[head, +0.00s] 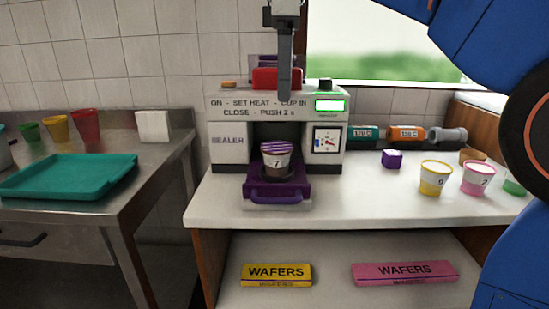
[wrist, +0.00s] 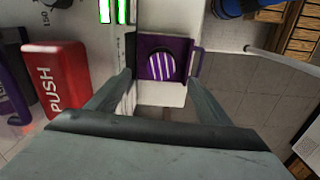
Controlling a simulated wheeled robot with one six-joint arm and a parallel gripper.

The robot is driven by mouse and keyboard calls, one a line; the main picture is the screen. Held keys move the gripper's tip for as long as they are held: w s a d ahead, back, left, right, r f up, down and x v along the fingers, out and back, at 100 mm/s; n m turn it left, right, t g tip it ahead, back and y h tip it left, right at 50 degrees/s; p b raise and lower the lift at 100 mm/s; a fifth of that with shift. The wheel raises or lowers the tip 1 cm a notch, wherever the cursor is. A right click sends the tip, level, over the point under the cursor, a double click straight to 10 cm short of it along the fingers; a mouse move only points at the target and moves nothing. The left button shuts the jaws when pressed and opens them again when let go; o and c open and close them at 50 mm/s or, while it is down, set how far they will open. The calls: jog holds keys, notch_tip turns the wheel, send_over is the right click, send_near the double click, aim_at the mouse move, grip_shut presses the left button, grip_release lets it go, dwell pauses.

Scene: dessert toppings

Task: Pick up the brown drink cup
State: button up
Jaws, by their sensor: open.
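The brown drink cup (head: 275,163) stands upright in the purple tray (head: 302,190) at the front of the sealer machine (head: 228,125). It has a "7" label, a brown lower part and a purple-and-white striped lid. In the wrist view I look down on the striped lid (wrist: 160,66), in the purple tray (wrist: 178,42). My gripper (head: 285,97) points down in front of the sealer's top, above the cup and apart from it. In the wrist view my gripper (wrist: 157,78) has its fingers spread and nothing between them.
The red PUSH block (wrist: 62,80) is close to my gripper, on the sealer's top. A yellow cup (head: 435,178), a pink cup (head: 477,178) and a purple block (head: 391,159) stand on the counter at right. A teal tray (head: 70,175) lies on the left table. Wafer boxes lie on the lower shelf.

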aim_at(277, 147)
jog(key=shift+n, duration=0.4)
jog(key=f, duration=0.3)
jog(key=a+f, duration=0.1)
jog(key=f, duration=0.7)
jog(key=shift+w+a+f, duration=0.2)
jog(key=shift+a, duration=0.05)
jog(key=shift+s+a+f, duration=0.1)
jog(key=shift+s+f, duration=0.05)
jog(key=shift+f, duration=1.2)
jog(key=shift+s+f, duration=0.15)
jog(key=shift+f, duration=1.15)
jog(key=c, duration=1.2)
jog(key=shift+r, duration=0.15)
